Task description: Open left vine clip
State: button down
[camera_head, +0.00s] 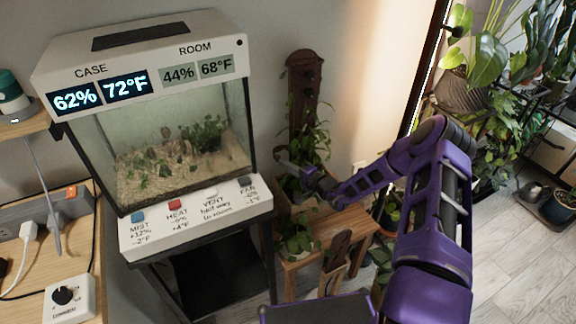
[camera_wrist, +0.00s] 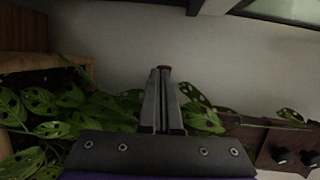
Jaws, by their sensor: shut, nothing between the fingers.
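My gripper (camera_head: 284,160) is in front of the leafy vine (camera_head: 312,143), below the upper part of a dark brown wooden board (camera_head: 303,75). In the wrist view its two fingers (camera_wrist: 165,72) are together and empty, with perforated green leaves (camera_wrist: 70,105) behind and beside them. The board (camera_wrist: 262,148) shows at the lower right there, with dark round fittings (camera_wrist: 283,155) on it. These may be vine clips; I cannot tell which is the left one or whether any is open. The gripper and leaves hide part of the board.
A glass terrarium case (camera_head: 180,145) with a button panel (camera_head: 190,215) stands left of the gripper. A wooden stool (camera_head: 335,240) with plants is below it. More potted plants (camera_head: 480,90) are at the right. A plain wall lies behind.

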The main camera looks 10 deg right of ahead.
jog(key=shift+a, duration=0.25)
jog(key=shift+w+a+b, duration=0.2)
jog(key=shift+w+a, duration=0.2)
jog(key=shift+a, duration=0.2)
jog(key=shift+w+a+b, duration=0.2)
jog(key=shift+w+a, duration=0.2)
jog(key=shift+a, duration=0.2)
